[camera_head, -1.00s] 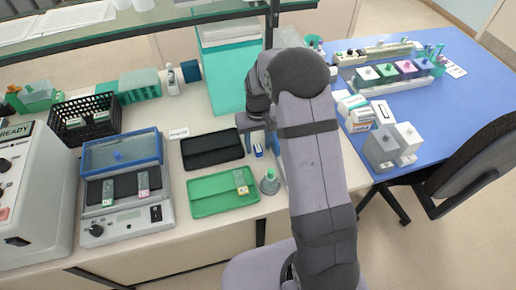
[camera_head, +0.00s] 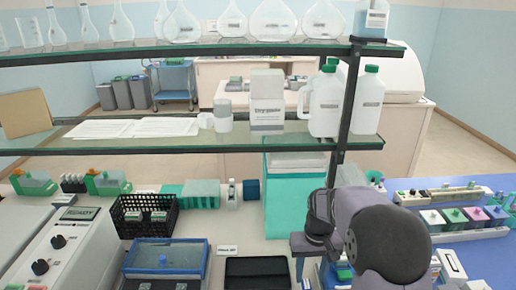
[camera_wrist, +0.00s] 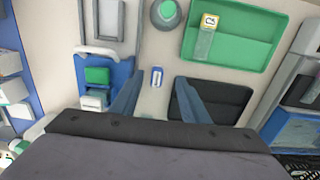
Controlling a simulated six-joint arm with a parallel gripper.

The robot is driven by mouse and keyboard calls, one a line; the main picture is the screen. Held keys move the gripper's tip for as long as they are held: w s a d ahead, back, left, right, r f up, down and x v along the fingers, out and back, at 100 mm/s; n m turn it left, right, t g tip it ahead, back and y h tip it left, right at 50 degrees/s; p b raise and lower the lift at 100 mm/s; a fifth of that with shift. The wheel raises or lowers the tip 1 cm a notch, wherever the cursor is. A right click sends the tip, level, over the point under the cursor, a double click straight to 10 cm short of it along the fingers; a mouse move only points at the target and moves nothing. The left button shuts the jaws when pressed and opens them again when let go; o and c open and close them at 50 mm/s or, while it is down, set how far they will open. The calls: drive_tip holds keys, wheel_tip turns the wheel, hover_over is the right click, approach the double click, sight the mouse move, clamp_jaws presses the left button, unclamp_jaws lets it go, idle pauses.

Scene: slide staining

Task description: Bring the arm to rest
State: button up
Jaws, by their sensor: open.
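My gripper (camera_wrist: 158,88) is open in the wrist view, its two blue fingers apart with nothing between them. It points down over the bench. A small blue-and-white item (camera_wrist: 156,76) lies on the bench below, showing between the fingers. In the head view my gripper (camera_head: 302,258) hangs to the right of the black tray (camera_head: 258,272), its fingertips partly out of sight. A green tray (camera_wrist: 259,50) with a labelled slide (camera_wrist: 206,42) in it shows in the wrist view. The black tray is also there (camera_wrist: 215,100), partly behind a finger.
A glass shelf (camera_head: 200,133) with bottles stands behind the bench. A black basket (camera_head: 147,225) and a blue-lidded device (camera_head: 165,258) are to the left. Staining jars (camera_head: 455,216) stand on the blue table at right. A blue holder (camera_wrist: 90,72) is close left of the fingers.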

drive_tip(key=s+a+r+p, duration=0.1)
drive_tip(key=s+r+p, duration=0.3)
drive_tip(key=s, duration=0.5)
drive_tip(key=s+a+r+p, duration=0.1)
drive_tip(key=s+r+p, duration=0.3)
drive_tip(key=s, duration=0.6)
drive_tip(key=shift+s+r, duration=0.3)
drive_tip(key=shift+r, duration=0.3)
drive_tip(key=shift+o, duration=0.6)
drive_tip(key=shift+s, duration=0.35)
drive_tip(key=shift+f, duration=0.1)
drive_tip(key=t+b, duration=0.3)
drive_tip(key=b, duration=0.9)
hover_over(309, 284)
drive_tip(key=s, duration=0.2)
drive_tip(key=shift+s+f+x, duration=0.15)
drive_tip(key=shift+s+x, duration=0.35)
drive_tip(key=shift+x, duration=1.65)
drive_tip(key=shift+s+f+x, duration=0.1)
drive_tip(key=shift+s+x, duration=0.4)
drive_tip(key=shift+x, duration=1.65)
drive_tip(key=shift+s+f+x, duration=0.15)
drive_tip(key=shift+s+x, duration=0.35)
drive_tip(key=shift+x, duration=1.7)
